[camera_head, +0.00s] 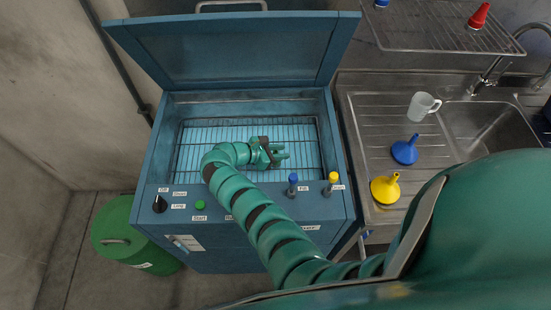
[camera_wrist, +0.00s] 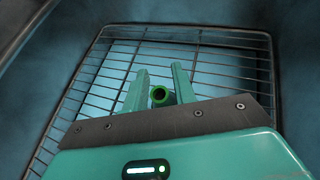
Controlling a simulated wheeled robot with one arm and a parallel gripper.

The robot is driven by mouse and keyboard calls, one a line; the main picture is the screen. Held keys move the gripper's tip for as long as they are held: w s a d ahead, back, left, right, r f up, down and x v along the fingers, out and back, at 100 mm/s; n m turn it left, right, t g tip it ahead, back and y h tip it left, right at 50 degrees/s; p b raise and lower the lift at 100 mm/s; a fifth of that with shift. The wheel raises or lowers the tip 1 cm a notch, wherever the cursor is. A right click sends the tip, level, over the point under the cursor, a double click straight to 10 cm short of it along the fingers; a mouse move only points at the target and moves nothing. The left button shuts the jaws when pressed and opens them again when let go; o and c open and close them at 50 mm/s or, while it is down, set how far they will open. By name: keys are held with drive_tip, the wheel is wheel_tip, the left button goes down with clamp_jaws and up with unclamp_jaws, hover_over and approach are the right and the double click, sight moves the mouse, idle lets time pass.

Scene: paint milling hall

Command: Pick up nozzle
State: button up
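A small green nozzle (camera_wrist: 160,95) with a dark round opening shows between my fingers in the wrist view. My gripper (camera_wrist: 158,80) has its two teal fingers apart, one on each side of the nozzle. The gaps are very small, and I cannot tell whether the fingers press on it. In the head view my gripper (camera_head: 283,152) is inside the open blue washing cabinet, over the wire rack (camera_head: 190,150), pointing right. I cannot make out the nozzle in that view. Whether it rests on the rack or is clear of it cannot be told.
The cabinet's lid (camera_head: 235,52) stands raised behind the rack, and its walls surround my gripper. The front panel (camera_head: 185,205) has knobs and buttons.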

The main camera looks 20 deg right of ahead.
clamp_jaws()
drive_tip(key=shift+r, duration=0.15)
